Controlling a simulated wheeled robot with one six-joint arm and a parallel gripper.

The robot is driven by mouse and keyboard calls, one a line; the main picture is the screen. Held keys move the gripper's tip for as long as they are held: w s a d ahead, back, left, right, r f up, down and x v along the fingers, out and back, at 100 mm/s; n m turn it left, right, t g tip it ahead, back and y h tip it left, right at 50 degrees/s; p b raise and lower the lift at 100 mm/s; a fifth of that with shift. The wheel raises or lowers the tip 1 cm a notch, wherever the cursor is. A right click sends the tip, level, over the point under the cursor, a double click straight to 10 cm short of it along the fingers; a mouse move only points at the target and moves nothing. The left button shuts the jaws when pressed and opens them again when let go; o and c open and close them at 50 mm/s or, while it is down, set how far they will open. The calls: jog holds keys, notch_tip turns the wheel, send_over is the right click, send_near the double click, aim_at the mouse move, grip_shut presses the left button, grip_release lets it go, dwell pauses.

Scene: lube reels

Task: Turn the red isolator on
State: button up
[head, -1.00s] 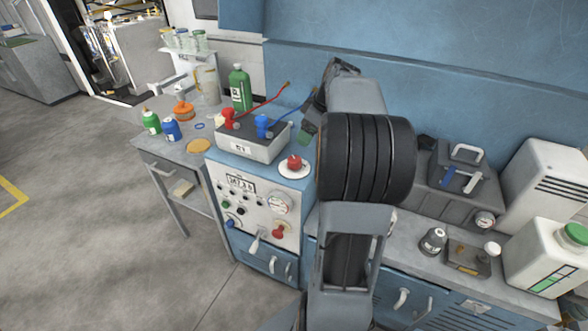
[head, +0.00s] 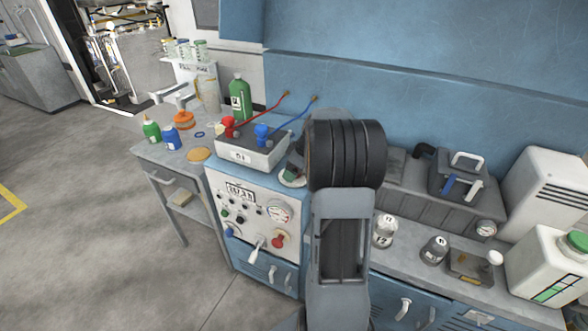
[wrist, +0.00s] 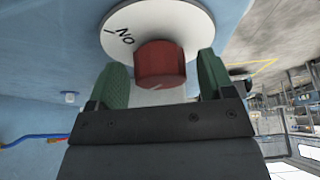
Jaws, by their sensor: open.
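The red isolator is a red knob (wrist: 160,64) on a round white plate (wrist: 188,22), with an ON mark and a short line at the plate's left side in the wrist view. My gripper (wrist: 162,72) is open, with one green finger on each side of the knob; I cannot tell whether they touch it. In the head view my gripper (head: 291,172) is over the top of the blue cabinet. There the knob is hidden, and only part of its white plate (head: 293,184) shows.
A grey box (head: 252,150) with red and blue clamps stands just left of my gripper. Below, the cabinet's front panel (head: 238,212) carries a gauge, small knobs and another red knob (head: 278,240). Bottles stand on the left bench; a grey case (head: 458,180) stands to the right.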

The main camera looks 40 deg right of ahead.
jog(key=shift+f, duration=0.1)
jog(key=shift+c, duration=0.2)
jog(key=c, duration=0.9)
jog(key=m+h+b, duration=0.1)
jog(key=m, duration=0.3)
jog(key=shift+t, duration=0.3)
jog(key=m+h, duration=0.1)
jog(key=m, duration=0.2)
jog(key=m+h, duration=0.1)
jog(key=m, duration=0.2)
jog(key=shift+h, duration=0.4)
jog(key=m+g+h+b, duration=0.1)
jog(key=m, duration=0.3)
jog(key=shift+f+m, duration=0.1)
jog(key=shift+m, duration=0.2)
jog(key=shift+m+g+h+b, duration=0.6)
jog(key=shift+m+b, duration=0.3)
jog(key=shift+m, duration=0.9)
